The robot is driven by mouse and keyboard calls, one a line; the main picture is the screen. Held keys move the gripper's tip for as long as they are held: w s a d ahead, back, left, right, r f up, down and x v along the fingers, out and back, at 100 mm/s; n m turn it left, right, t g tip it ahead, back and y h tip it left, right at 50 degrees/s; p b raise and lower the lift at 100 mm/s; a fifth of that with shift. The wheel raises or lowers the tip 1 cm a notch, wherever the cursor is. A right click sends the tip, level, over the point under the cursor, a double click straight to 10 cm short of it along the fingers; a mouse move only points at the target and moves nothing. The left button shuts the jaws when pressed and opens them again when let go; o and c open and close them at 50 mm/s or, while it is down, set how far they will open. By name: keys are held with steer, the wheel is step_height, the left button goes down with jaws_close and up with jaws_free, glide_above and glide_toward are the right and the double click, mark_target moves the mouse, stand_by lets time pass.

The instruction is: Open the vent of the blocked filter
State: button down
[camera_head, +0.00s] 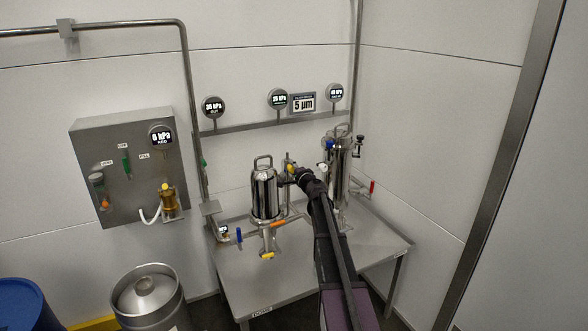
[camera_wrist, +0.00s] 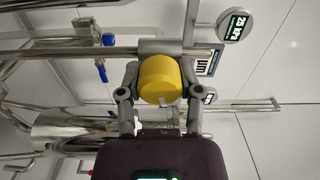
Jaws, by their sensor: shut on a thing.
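Two shiny steel filter housings stand on the bench, the left one (camera_head: 264,192) with a handle on its lid and the right one (camera_head: 340,172) partly hidden by my arm. My gripper (camera_head: 296,171) is between them at about lid height. In the wrist view my gripper (camera_wrist: 160,78) is shut on a round yellow knob (camera_wrist: 159,80), with one grey finger on each side. The yellow knob (camera_head: 290,168) sits on pipework between the housings. Which housing it belongs to, and which one is blocked, I cannot tell.
Several round gauges stand on a rail behind; the middle one (camera_head: 277,98) reads about 25 kPa. A "5 µm" sign (camera_head: 302,102) is beside it. Blue (camera_head: 239,236) and orange handles (camera_head: 279,224) stick out around the left housing. The bench front (camera_head: 270,290) is clear. A keg (camera_head: 148,295) stands left.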

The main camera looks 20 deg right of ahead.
steer(key=shift+m, duration=1.7)
steer(key=shift+c, duration=1.3)
jaws_free()
steer(key=shift+s, duration=0.1)
steer(key=s, duration=1.1)
steer(key=shift+s+d, duration=0.15)
steer(key=shift+s, duration=0.25)
